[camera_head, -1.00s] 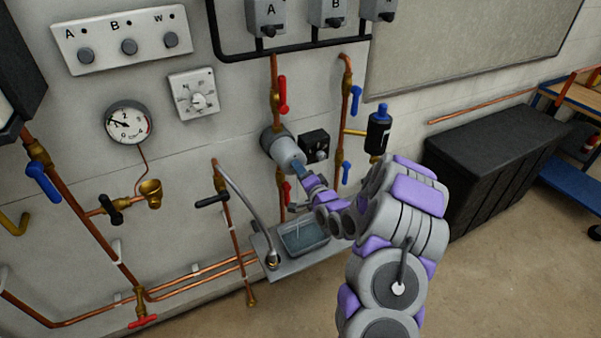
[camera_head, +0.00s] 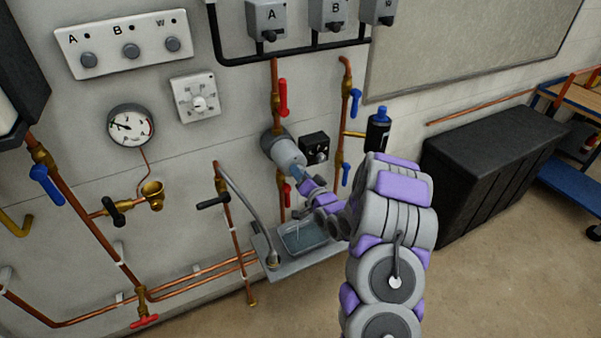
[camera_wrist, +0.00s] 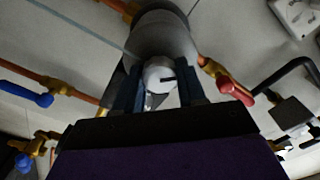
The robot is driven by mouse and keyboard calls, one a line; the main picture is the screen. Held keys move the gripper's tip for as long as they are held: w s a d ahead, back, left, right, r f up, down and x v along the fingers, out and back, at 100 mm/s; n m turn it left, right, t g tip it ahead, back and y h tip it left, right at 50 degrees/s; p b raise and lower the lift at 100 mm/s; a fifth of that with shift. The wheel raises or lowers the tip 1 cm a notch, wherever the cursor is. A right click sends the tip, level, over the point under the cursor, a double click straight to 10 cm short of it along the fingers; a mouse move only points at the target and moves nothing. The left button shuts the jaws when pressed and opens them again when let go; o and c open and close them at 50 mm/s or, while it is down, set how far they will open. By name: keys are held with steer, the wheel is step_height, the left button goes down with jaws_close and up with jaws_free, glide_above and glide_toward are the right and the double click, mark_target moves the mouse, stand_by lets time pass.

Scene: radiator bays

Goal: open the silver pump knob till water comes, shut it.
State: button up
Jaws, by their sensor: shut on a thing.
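The grey cylindrical pump (camera_head: 288,154) sticks out from the wall pipe in the head view. In the wrist view its body (camera_wrist: 163,36) is at the top, and the round silver knob (camera_wrist: 159,74) with a dark mark sits at its near end. My gripper (camera_head: 299,173) is at the pump's front end; in the wrist view its two dark fingers (camera_wrist: 160,88) are shut on the knob from both sides. A small shiny part shows just below the knob; I cannot tell whether it is water. In the head view my fingers hide the knob.
A basin (camera_head: 302,237) stands below the pump. A red lever (camera_head: 283,98) is above it, with a black box (camera_head: 314,148) and a blue lever (camera_head: 355,103) to its right. A curved hose (camera_head: 243,205) is to the left. A black chest (camera_head: 490,165) stands at right.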

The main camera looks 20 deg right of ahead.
steer(key=n, duration=0.4)
steer(key=shift+s+f, duration=0.1)
steer(key=shift+f, duration=0.2)
steer(key=n, duration=0.4)
steer(key=shift+r, duration=0.1)
steer(key=shift+d+n, duration=0.1)
steer(key=shift+n, duration=0.4)
steer(key=shift+r, duration=0.15)
steer(key=o, duration=1.1)
steer(key=shift+c, duration=0.2)
